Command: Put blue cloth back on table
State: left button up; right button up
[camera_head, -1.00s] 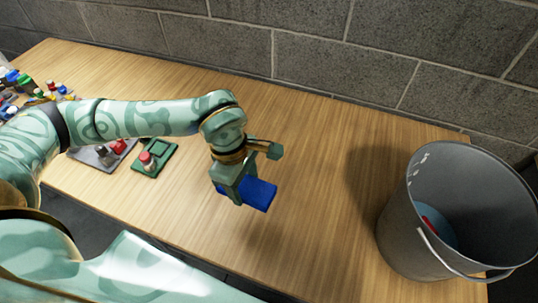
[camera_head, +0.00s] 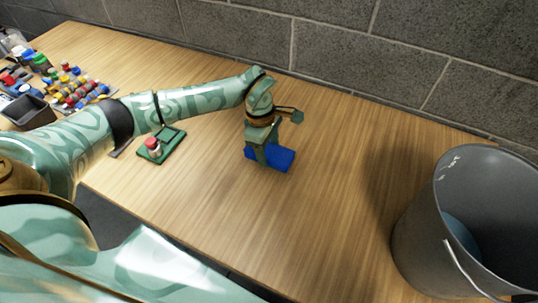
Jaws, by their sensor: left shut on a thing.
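The blue cloth (camera_head: 281,159) is a small folded block at the middle of the wooden table (camera_head: 330,205). My left gripper (camera_head: 266,150) is shut on it from above. The cloth is at or just above the tabletop; I cannot tell whether it touches. Part of the cloth is hidden behind the gripper fingers. My right gripper is not in view.
A grey bucket (camera_head: 412,235) stands at the right, with something bluish inside. A green pad with a red-topped piece (camera_head: 153,147) lies left of the gripper. Several coloured bottles and a dark bin (camera_head: 27,111) are at the far left. A block wall (camera_head: 350,60) runs behind.

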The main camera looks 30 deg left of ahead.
aim_at(267, 150)
pick_arm(q)
notch_tip(267, 150, down, 4)
jog(key=shift+r+b, duration=0.25)
jog(key=shift+b, duration=0.25)
jog(key=shift+w+r, duration=0.1)
jog(key=shift+r, duration=0.05)
jog(key=o, duration=1.1)
jog(key=r+p, duration=0.1)
jog(key=r, duration=0.3)
jog(key=a+r+p, duration=0.1)
jog(key=r, duration=0.3)
jog(key=a+r+p, duration=0.1)
jog(key=r, duration=0.3)
jog(key=shift+f, duration=0.1)
